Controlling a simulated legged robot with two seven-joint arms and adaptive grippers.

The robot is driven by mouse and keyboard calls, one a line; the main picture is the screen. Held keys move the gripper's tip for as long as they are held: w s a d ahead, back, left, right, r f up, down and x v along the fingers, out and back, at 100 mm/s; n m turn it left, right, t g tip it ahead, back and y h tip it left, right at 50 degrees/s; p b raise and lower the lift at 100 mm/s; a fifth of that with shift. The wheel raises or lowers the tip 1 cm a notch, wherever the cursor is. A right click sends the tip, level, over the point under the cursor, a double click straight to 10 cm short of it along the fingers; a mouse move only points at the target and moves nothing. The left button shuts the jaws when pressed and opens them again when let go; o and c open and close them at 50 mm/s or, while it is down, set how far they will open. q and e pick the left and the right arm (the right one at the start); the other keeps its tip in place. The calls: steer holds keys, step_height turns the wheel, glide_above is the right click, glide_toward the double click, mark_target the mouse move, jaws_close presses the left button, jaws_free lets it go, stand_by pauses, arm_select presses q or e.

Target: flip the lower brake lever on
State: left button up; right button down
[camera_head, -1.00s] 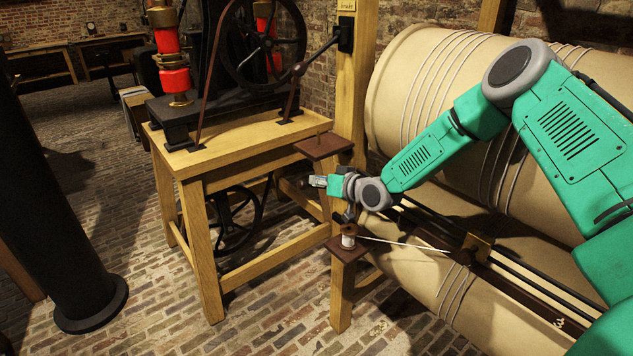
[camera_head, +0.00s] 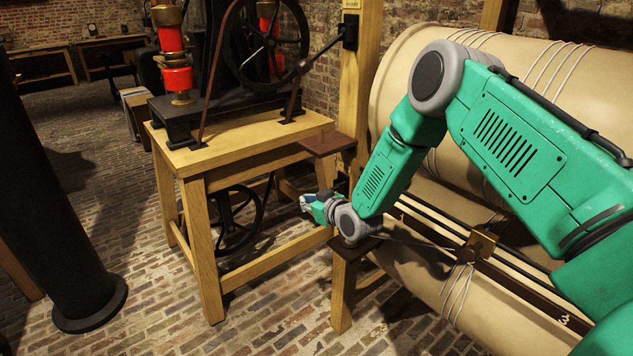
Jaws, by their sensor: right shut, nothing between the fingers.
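My right gripper (camera_head: 306,202) is shut and empty. It points left, in front of the wooden post and beside the stand with the wheel. It is above the lower brown shelf (camera_head: 345,246) and below the upper brown shelf (camera_head: 327,143). A black lever (camera_head: 325,47) runs from a black box (camera_head: 350,31) high on the post, well above the gripper. I cannot make out a lower brake lever; my gripper and wrist cover part of the area around the lower shelf. My left gripper is not in view.
The wooden stand (camera_head: 215,160) carries black and red machinery. A black column (camera_head: 75,230) stands at left. The brick floor (camera_head: 160,285) between them is clear.

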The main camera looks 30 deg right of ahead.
step_height(320, 180, down, 6)
steer(key=n+h+b, duration=0.1)
steer(key=n+b, duration=0.1)
steer(key=b, duration=0.1)
steer(key=shift+n, duration=0.3)
steer(key=shift+a, duration=0.1)
steer(key=shift+r, duration=0.1)
